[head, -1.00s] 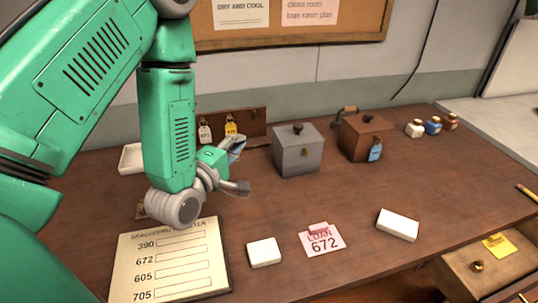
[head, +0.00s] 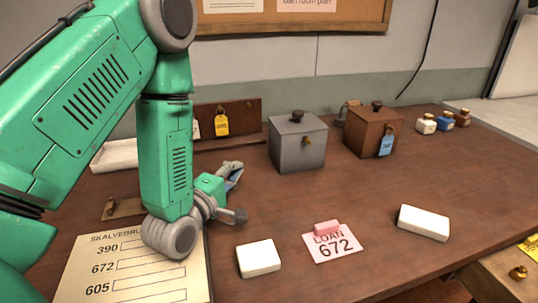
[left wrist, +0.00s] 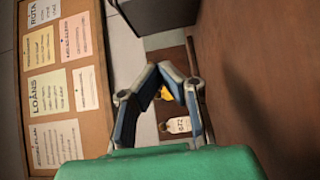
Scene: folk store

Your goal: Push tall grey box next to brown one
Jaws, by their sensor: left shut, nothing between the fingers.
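The tall grey box (head: 298,147) with a dark knob and a small brass latch stands upright towards the back of the table in the head view. The brown box (head: 368,136) with a blue tag (head: 386,144) stands to its right, with a narrow gap between them. My left gripper (head: 238,195) is low over the table, left of and in front of the grey box, apart from it. In the left wrist view its fingers (left wrist: 160,82) come together at the tips, empty. My right gripper is not in view.
A tag board (head: 220,125) stands behind my gripper. A ledger sheet (head: 135,275), a white block (head: 258,259), a pink loan card (head: 330,246) and another white block (head: 423,223) lie in front. Small bottles (head: 444,124) stand right of the brown box. The middle of the table is clear.

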